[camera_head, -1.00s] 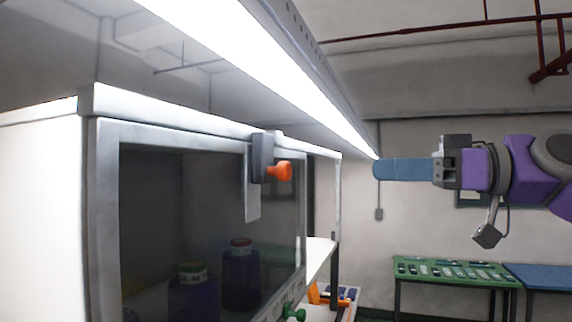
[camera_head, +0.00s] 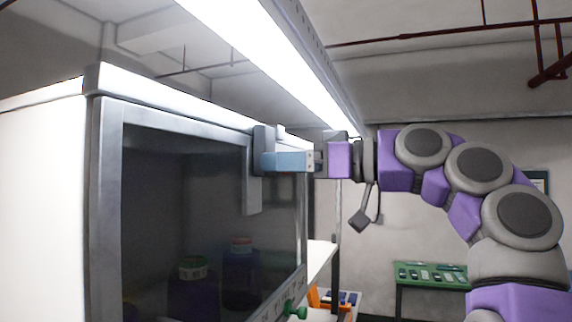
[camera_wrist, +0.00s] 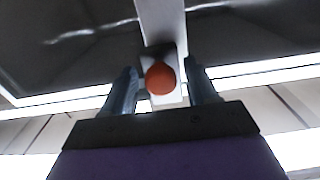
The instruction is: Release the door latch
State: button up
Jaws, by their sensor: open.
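The door latch is a dark grey block (camera_head: 263,140) at the upper right of the cabinet's glass door (camera_head: 180,200). Its orange knob is hidden behind my gripper in the head view. In the wrist view the round orange knob (camera_wrist: 160,79) sits between my two fingers, with a gap on each side. My gripper (camera_head: 272,162) is open, its blue fingers level with the latch. In the wrist view my gripper (camera_wrist: 165,85) has one finger on each side of the knob. I cannot tell how deep the knob sits between them.
Behind the glass stand two dark jars, one with a green-and-white lid (camera_head: 193,268) and one with a reddish lid (camera_head: 241,244). A green knob (camera_head: 295,311) is low on the cabinet front. A green table (camera_head: 430,275) stands at the back right. A long lamp (camera_head: 270,65) runs overhead.

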jog(key=shift+c, duration=0.3)
grip_shut()
dwell(0.4)
